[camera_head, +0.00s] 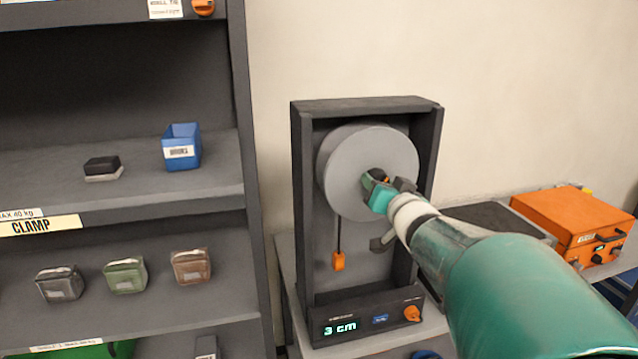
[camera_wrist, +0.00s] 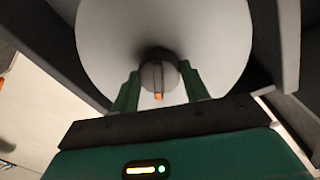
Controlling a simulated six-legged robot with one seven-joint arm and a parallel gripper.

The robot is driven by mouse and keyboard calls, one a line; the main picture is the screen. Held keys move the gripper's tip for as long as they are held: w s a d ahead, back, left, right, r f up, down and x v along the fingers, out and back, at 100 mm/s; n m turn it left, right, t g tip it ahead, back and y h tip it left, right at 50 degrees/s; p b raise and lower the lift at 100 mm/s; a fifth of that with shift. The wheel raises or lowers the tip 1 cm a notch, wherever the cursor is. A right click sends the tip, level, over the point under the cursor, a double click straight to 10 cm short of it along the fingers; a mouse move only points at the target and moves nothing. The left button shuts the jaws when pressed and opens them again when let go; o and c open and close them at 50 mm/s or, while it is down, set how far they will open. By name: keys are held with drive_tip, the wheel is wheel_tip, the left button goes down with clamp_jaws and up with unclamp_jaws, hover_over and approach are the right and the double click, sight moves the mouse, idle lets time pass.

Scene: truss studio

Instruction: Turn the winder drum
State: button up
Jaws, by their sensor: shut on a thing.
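The winder drum (camera_head: 341,160) is a light grey disc inside a dark upright frame (camera_head: 304,220). A dark cord hangs below it with an orange weight (camera_head: 338,261) at its end. The display (camera_head: 340,328) on the base reads 3 cm. My gripper (camera_head: 379,184) is at the drum's middle, with the arm coming from the lower right. In the wrist view my gripper (camera_wrist: 160,85) has its two green fingers on either side of the grey centre knob (camera_wrist: 158,73), which bears an orange mark. It is shut on this knob. The drum face (camera_wrist: 110,35) fills the view behind it.
A dark shelf unit (camera_head: 255,200) stands at the left, with a blue bin (camera_head: 182,148) and several small containers on it. An orange case (camera_head: 575,225) sits on the bench at the right. An orange knob (camera_head: 412,314) is on the winder's base.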

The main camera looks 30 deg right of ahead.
drive_tip(key=shift+w+m, duration=0.1)
drive_tip(key=shift+m, duration=1.1)
drive_tip(key=o, duration=1.4)
drive_tip(key=shift+w+f, duration=0.1)
drive_tip(key=shift+w, duration=0.05)
drive_tip(key=v, duration=1.4)
drive_tip(key=shift+m, duration=0.3)
drive_tip(key=shift+d, duration=0.1)
